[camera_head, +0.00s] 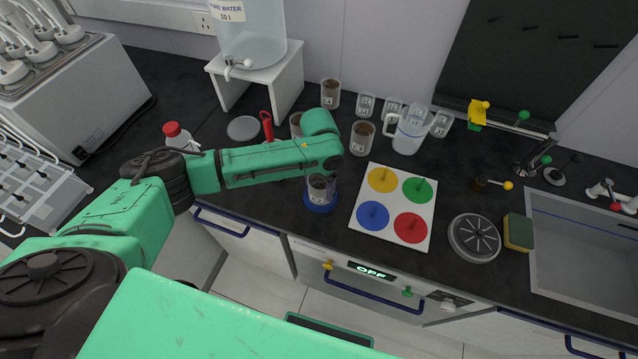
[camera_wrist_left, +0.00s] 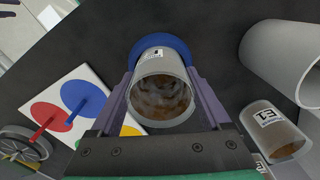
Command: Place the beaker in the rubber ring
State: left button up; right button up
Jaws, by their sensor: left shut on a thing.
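A clear beaker (camera_head: 320,188) with brown contents and a white label is at the counter's front edge, below my left gripper (camera_head: 321,175). In the left wrist view the two purple fingers are shut on the sides of the beaker (camera_wrist_left: 162,88), and I look down into it. The blue rubber ring (camera_head: 320,207) lies around or just under the beaker's lower end; it also shows behind the beaker in the left wrist view (camera_wrist_left: 178,44). I cannot tell whether the beaker's base is fully seated in the ring. My right gripper is not in view.
Right of the ring is a white board (camera_head: 350,236) with four coloured discs. Behind stand labelled beakers (camera_head: 362,138), a jug (camera_head: 409,133) and a water tank (camera_head: 250,40) on a stand. A round metal dish (camera_head: 474,238), a sponge (camera_head: 518,232) and a sink are farther right.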

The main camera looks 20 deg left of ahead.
pick_arm(q)
jog(key=o, duration=1.3)
jog(key=shift+c, duration=0.2)
notch_tip(320, 180, up, 12)
jog(key=b, duration=0.2)
jog(key=shift+r+b, duration=0.15)
jog(key=shift+b, duration=0.15)
